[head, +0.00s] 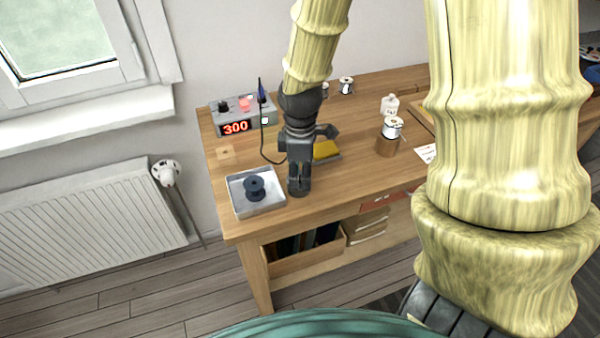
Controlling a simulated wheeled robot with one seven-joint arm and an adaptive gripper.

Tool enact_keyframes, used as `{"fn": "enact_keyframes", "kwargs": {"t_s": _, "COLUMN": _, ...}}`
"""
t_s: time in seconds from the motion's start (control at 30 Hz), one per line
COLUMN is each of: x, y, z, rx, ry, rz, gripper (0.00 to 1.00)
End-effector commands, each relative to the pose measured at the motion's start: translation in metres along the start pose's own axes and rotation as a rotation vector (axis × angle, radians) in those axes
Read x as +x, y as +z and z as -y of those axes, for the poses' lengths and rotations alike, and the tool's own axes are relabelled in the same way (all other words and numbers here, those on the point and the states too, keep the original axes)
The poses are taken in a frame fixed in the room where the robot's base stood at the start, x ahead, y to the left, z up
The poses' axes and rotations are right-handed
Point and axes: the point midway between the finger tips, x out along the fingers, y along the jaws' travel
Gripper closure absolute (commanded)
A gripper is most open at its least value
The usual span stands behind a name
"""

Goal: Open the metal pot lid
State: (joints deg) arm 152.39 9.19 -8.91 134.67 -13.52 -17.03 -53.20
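My gripper (299,182) points straight down over the front left of the wooden workbench. A small dark round thing (298,191) shows right at its fingertips; it may be the metal pot, but the gripper covers most of it. I cannot tell whether a lid is on it, or whether the fingers touch or hold it. The fingers look close together, but their opening is not clear. A dark, round, spool-like piece with a raised middle (255,187) lies in the shallow pale tray (238,208) just left of my gripper.
A soldering station (243,118) reading 300 stands at the back left, with a dark cable running toward my gripper. A yellow pad (326,150) lies behind the gripper. My arm blocks the bench's right part.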

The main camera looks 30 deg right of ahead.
Motion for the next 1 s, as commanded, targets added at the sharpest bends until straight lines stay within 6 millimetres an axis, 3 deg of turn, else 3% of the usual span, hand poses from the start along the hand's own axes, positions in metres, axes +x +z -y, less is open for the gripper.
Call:
{"fn": "enact_keyframes", "kwargs": {"t_s": 0.07, "x": 0.0, "y": 0.0, "z": 0.0, "rx": 0.0, "ry": 0.0, "rz": 0.0, "gripper": 0.62}}
{"fn": "enact_keyframes", "kwargs": {"t_s": 0.27, "x": 0.0, "y": 0.0, "z": 0.0, "rx": 0.0, "ry": 0.0, "rz": 0.0, "gripper": 0.99}}
{"fn": "enact_keyframes", "kwargs": {"t_s": 0.3, "x": 0.0, "y": 0.0, "z": 0.0, "rx": 0.0, "ry": 0.0, "rz": 0.0, "gripper": 1.0}}
{"fn": "enact_keyframes", "kwargs": {"t_s": 0.67, "x": -0.004, "y": 0.0, "z": -0.001, "rx": 0.001, "ry": -0.019, "rz": 0.008, "gripper": 1.0}}
{"fn": "enact_keyframes", "kwargs": {"t_s": 1.0, "x": -0.013, "y": -0.002, "z": -0.006, "rx": 0.0, "ry": -0.14, "rz": 0.057, "gripper": 1.0}}
